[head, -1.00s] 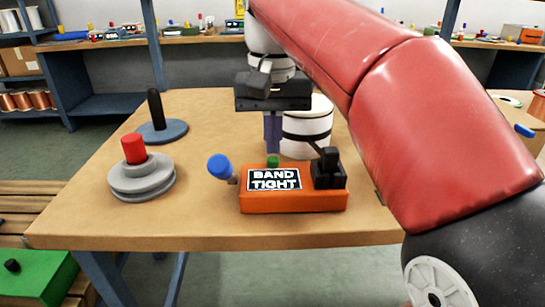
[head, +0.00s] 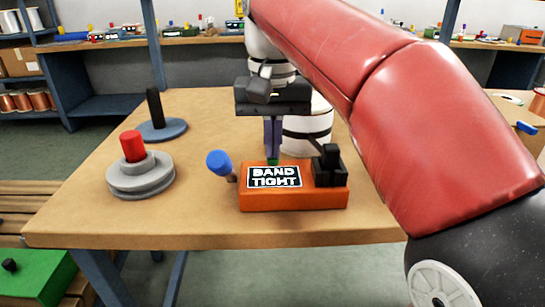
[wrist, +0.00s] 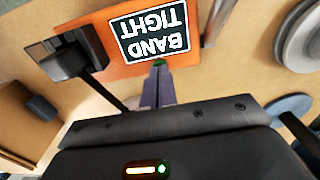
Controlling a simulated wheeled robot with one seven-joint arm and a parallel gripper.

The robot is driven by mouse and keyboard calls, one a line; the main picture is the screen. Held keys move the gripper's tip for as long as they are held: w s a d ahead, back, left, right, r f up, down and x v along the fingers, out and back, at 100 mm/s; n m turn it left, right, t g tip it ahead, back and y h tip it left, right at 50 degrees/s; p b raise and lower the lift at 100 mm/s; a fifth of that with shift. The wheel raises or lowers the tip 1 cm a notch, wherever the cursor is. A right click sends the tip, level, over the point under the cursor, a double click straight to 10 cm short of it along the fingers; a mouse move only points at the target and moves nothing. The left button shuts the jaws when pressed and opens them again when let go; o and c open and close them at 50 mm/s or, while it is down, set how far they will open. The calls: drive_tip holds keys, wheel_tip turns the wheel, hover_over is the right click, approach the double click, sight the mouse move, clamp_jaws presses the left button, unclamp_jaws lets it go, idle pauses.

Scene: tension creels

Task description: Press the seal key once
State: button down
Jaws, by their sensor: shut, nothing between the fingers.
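An orange box (head: 293,201) sits on the workbench, with a sign reading "BAND TIGHT" (head: 274,177) on its sloped face. A small green key (head: 273,162) is on its top, behind the sign; in the wrist view it shows as a bit of green (wrist: 159,62) at my fingertips. My gripper (head: 273,158) is shut and empty, pointing down with its tips right at the green key and hiding most of it. I cannot tell whether the key is pressed down. The fingers also show in the wrist view (wrist: 158,70).
A blue knob (head: 219,164) sticks out at the box's left, and a black lever block (head: 329,169) stands at its right. A white drum with black bands (head: 308,128) is behind. A grey disc with a red post (head: 140,175) and a blue disc (head: 163,131) stand left.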

drive_tip(key=shift+f, duration=0.15)
idle(0.3)
wheel_tip(320, 180, up, 3)
drive_tip(key=p, duration=0.2)
drive_tip(key=shift+p, duration=0.4)
drive_tip(key=shift+r+p, duration=0.3)
drive_tip(key=shift+r, duration=1.7)
